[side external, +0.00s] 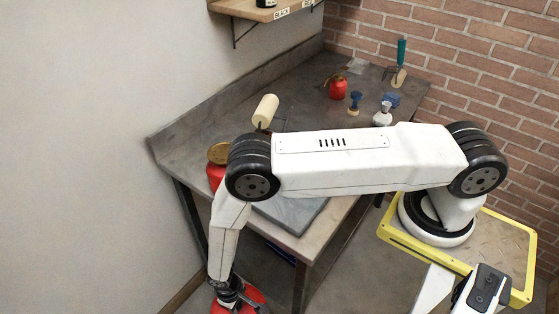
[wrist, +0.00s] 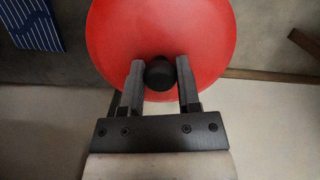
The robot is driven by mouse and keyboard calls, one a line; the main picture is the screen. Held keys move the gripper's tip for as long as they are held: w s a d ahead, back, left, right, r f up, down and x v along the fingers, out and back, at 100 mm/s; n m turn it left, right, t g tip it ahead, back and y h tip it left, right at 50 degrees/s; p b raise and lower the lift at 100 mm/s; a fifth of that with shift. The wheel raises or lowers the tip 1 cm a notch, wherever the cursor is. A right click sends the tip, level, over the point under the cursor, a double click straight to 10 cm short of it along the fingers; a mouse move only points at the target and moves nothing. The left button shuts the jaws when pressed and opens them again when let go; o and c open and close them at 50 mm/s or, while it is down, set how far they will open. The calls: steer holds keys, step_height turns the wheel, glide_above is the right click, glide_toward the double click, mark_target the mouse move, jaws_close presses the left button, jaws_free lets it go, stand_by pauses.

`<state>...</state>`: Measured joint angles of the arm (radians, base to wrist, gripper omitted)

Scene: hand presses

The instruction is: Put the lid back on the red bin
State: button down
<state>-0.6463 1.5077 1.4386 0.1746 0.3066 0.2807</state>
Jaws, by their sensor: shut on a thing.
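The round red lid (wrist: 160,30) fills the upper middle of the wrist view, with a black knob (wrist: 160,75) near its lower edge. My gripper (wrist: 160,68) is shut on the knob, one finger on each side. In the side external view, my gripper (side external: 232,297) is low at the bottom edge, below bench height, and red parts of the lid (side external: 258,296) show around it. I cannot make out the red bin's body under or near the lid. The lid hides what is beneath it in the wrist view.
The grey bench (side external: 180,150) stands beside my arm. A striped blue item (wrist: 30,25) lies upper left in the wrist view.

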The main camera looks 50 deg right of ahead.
stand_by(0.8)
jaws_free()
stand_by(0.5)
steer(key=shift+r, duration=3.45)
jaws_close()
